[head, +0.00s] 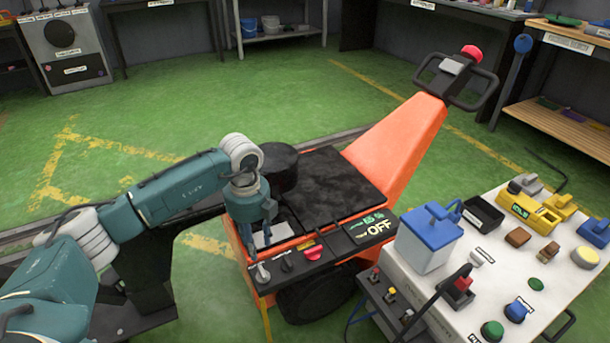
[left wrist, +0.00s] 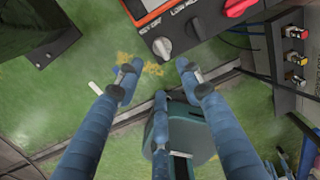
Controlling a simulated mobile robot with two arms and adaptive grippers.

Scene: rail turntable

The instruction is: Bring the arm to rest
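My left arm (head: 170,192) reaches in from the left, with its elbow bent and its wrist over the near left side of the orange cart (head: 397,146). My left gripper (head: 258,228) points down close to the cart's control panel, near a silver knob (head: 262,273). In the left wrist view, the blue fingers of my left gripper (left wrist: 160,75) are spread apart with nothing between them. The silver knob (left wrist: 162,47) stands beyond the fingertips, apart from them. My right gripper is in neither view.
The cart's display (head: 378,229) reads OFF, and a red knob (head: 313,253) sits on its panel. A white-topped table (head: 480,262) with a blue-lidded box (head: 428,240) and several small parts stands at the right. Green floor (head: 160,115) is open behind the arm.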

